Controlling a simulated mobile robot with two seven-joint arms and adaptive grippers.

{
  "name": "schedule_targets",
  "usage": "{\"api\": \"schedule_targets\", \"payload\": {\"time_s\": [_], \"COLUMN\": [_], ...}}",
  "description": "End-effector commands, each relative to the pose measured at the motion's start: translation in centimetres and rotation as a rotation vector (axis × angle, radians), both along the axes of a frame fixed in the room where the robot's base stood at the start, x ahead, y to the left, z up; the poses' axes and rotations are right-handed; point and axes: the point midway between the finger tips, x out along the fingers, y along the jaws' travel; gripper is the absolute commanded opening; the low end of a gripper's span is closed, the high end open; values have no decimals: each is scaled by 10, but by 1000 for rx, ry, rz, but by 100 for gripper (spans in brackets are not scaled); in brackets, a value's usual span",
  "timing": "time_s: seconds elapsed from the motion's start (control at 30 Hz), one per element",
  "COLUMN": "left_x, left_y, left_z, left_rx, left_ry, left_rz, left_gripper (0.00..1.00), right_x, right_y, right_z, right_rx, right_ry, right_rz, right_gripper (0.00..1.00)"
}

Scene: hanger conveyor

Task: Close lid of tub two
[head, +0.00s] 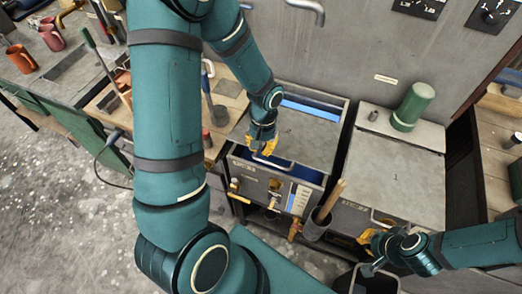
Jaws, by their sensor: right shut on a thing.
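Two grey metal tubs stand side by side in the middle of the head view. The left tub (322,178) has a grey plate (305,133) over its middle, with blue showing at its far and near ends. The right tub's lid (392,172) lies flat over its top, with a pale bar handle (384,217) at the front edge. My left gripper (263,147) is over the near left part of the left tub; its jaw gap is unclear. My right gripper (367,238) is shut at the front of the right tub, apparently on the lid handle.
A green cylinder (413,106) and a small grey cylinder (373,115) stand behind the right lid. A wooden-handled tool stands in a dark holder (316,226) before the tubs. A bench with cups (21,58) is at left, wooden shelving at right.

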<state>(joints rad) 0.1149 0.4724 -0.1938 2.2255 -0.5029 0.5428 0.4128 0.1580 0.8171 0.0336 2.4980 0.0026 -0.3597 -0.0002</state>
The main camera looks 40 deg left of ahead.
Motion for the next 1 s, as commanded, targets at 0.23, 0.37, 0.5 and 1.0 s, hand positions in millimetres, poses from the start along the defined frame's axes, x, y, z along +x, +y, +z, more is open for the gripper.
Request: {"api": "schedule_targets", "payload": {"time_s": [0.23, 0.37, 0.5, 1.0], "left_x": [-2, -2, -2, -8], "left_y": [0, 0, 0, -2], "left_z": [-18, -19, -19, -58], "left_rx": [0, 0, 0, -1], "left_ry": [0, -1, -1, 0], "left_rz": [0, 1, 1, 1], "left_gripper": [0, 0, 0, 0], "right_x": [0, 0, 0, 1], "right_y": [0, 0, 0, 2], "right_z": [0, 0, 0, -40], "right_rx": [0, 0, 0, -5], "right_ry": [-1, -1, -1, 0], "right_rz": [0, 0, 0, -1], "right_gripper": [0, 0, 0, 0]}}
